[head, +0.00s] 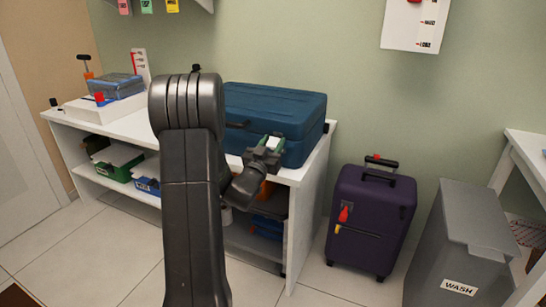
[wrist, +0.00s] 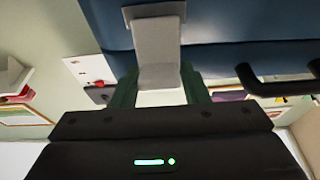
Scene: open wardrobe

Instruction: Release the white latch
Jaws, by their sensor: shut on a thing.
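A blue case (head: 285,103) stands closed on the right end of the white shelf unit's top. Its white latch (head: 273,142) is on the front face, and it also shows in the wrist view (wrist: 158,45) as a pale flap hanging from a mount on the blue case wall (wrist: 240,22). My gripper (head: 263,155) is at the front of the case. In the wrist view my gripper (wrist: 160,92) has its green fingers on either side of the latch's free end, shut on it. The exact contact faces are partly hidden.
A dark handle (wrist: 275,82) sticks out from the case beside the latch. The white shelf unit (head: 125,128) carries another small blue box (head: 116,86) at left. A purple suitcase (head: 370,218) and a grey wash bin (head: 460,245) stand on the floor at right.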

